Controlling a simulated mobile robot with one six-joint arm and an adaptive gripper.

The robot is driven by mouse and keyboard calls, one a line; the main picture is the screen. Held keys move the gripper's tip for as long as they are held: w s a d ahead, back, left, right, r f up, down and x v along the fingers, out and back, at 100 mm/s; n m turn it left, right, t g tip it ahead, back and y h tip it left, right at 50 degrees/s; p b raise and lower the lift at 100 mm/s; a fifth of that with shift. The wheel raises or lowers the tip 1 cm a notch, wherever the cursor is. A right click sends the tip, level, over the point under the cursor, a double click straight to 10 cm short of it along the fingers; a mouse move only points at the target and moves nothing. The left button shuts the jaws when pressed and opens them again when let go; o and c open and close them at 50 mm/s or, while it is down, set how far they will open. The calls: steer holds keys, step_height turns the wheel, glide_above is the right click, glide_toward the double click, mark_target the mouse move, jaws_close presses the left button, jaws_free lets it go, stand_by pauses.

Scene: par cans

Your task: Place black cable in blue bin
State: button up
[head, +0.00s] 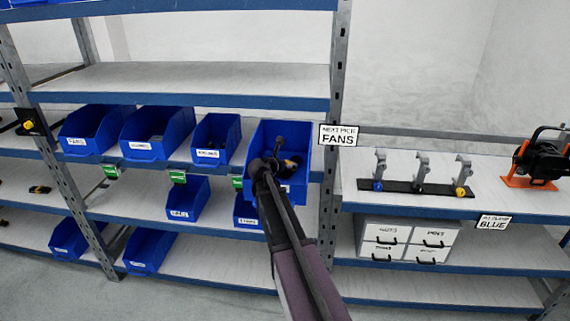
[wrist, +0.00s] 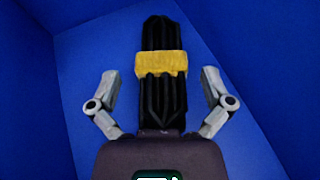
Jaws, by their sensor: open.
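The black cable (wrist: 163,100) is a bundle of black strands with a yellow band around its middle. It lies on the blue floor inside the blue bin (head: 262,130), the rightmost bin on the middle shelf. The bin's blue wall also fills the wrist view (wrist: 270,40). In the head view, part of the cable (head: 291,163) shows beside my gripper (head: 276,158), which reaches into the bin from the front. In the wrist view my gripper (wrist: 159,75) is open, with one finger on each side of the cable and visible gaps between.
Several other blue bins (head: 158,132) stand on the shelves to the left. A metal post (head: 333,130) with a "NEXT PICK FANS" sign (head: 338,135) rises just right of the bin. Further right are a black clamp rack (head: 415,187), an orange and black reel (head: 540,157) and white drawers (head: 405,240).

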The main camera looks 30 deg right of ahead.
steer(key=shift+r, duration=0.2)
steer(key=shift+s+a+r+p, duration=0.1)
steer(key=shift+r+p, duration=0.55)
steer(key=shift+p, duration=0.2)
steer(key=p+v, duration=0.4)
steer(key=v, duration=0.7)
steer(key=shift+a, duration=0.35)
